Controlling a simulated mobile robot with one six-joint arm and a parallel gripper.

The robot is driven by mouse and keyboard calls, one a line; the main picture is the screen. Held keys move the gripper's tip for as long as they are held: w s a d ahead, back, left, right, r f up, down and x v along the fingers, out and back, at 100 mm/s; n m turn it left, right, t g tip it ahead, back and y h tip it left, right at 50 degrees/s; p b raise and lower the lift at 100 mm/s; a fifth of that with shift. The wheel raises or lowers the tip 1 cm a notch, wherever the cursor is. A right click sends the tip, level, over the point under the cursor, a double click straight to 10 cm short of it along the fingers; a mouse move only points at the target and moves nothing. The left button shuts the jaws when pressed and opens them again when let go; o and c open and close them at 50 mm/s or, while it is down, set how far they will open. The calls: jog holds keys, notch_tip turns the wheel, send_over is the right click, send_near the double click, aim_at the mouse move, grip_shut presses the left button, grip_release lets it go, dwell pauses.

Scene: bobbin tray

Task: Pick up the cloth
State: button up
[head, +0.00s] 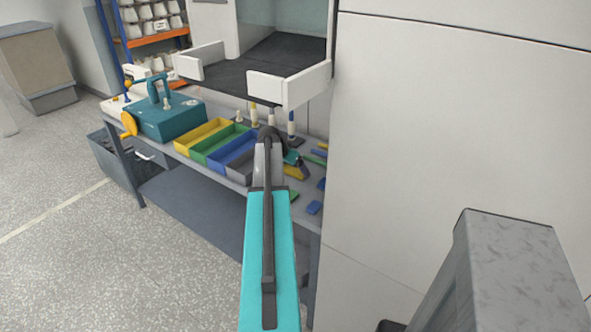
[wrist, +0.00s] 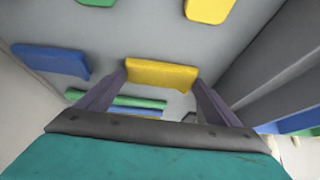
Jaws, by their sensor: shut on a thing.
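A yellow cloth-like piece (wrist: 160,74) lies between the two fingertips of my gripper (wrist: 160,82) in the wrist view, and the fingers are shut on its two ends. It looks like a small folded block, low at the worktop. In the head view my gripper (head: 298,163) reaches down at the right end of the bench, and the yellow piece (head: 293,173) shows partly beside it. My arm hides part of this area. I cannot tell whether the piece is clear of the surface.
Blue (wrist: 50,62), green (wrist: 97,2) and yellow (wrist: 208,10) pieces lie around it. A tray with yellow (head: 203,135), green (head: 222,144) and blue bins stands left of my gripper. Upright spools (head: 291,128) stand behind. A white-edged shelf (head: 290,84) overhangs; a tall pale panel (head: 440,140) borders the right.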

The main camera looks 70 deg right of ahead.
aim_at(293, 170)
jog(key=shift+r, duration=0.1)
jog(key=shift+r+b, duration=0.7)
jog(key=shift+r, duration=1)
jog(key=a+b, duration=0.1)
jog(key=a, duration=0.4)
jog(key=a+r+b, duration=0.1)
jog(key=a, duration=0.4)
jog(key=a+b, duration=0.1)
jog(key=a, duration=0.5)
jog(key=shift+s+r, duration=0.15)
jog(key=shift+r, duration=0.05)
